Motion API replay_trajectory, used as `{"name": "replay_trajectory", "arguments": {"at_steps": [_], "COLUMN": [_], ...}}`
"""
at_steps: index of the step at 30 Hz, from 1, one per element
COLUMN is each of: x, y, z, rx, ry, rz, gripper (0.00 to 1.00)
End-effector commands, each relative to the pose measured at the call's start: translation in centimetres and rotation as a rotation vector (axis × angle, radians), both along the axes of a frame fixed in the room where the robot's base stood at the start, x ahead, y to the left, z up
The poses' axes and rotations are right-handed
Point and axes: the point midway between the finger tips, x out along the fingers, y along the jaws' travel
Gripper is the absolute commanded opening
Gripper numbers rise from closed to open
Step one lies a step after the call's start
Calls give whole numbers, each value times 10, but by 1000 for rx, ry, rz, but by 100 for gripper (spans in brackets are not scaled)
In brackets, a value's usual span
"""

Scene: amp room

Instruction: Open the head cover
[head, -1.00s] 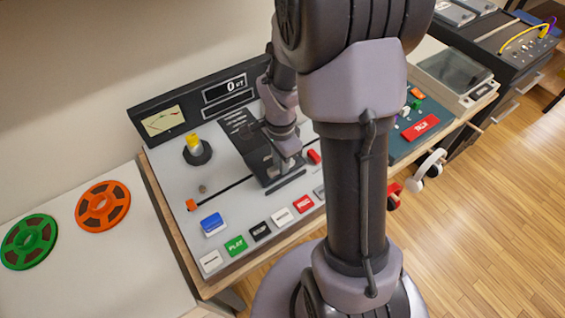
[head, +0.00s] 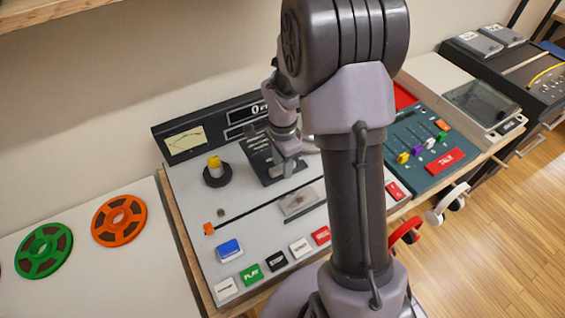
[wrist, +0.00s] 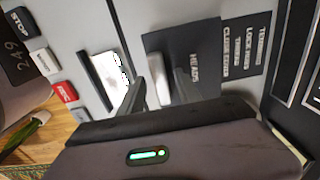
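The head cover is a dark panel lettered HEADS in the wrist view (wrist: 190,45). In the head view the dark panel (head: 270,170) lies behind a pale recess (head: 299,202) with metallic parts, which is uncovered. That recess shows bright in the wrist view (wrist: 118,78). My gripper (head: 291,166) is at the cover's near edge. In the wrist view my two fingers (wrist: 158,88) stand a little apart over that edge, with a light grey piece close to them. Whether they grip it or only touch it is unclear.
The deck has a yellow-topped knob (head: 215,168), an orange slider (head: 208,229), a blue button (head: 229,249) and a row of keys (head: 276,262) in front. Orange (head: 119,221) and green (head: 43,251) reels lie left. A mixer panel (head: 430,130) stands right. Headphones hang at the front edge.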

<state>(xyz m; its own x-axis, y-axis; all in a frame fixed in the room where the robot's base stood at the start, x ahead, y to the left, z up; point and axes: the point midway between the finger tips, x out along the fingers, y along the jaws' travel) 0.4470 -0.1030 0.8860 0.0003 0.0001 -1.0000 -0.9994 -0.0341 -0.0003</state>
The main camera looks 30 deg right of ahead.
Motion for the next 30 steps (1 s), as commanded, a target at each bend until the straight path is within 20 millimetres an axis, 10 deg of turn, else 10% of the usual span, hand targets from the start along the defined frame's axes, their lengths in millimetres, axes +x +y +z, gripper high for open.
{"name": "replay_trajectory", "arguments": {"at_steps": [9,21,30], "x": [0,1,0], "y": [0,0,0], "z": [10,136,174], "rx": [0,-1,0], "ry": [-1,-4,-1], "rz": [0,0,0], "gripper": [40,40,40]}}
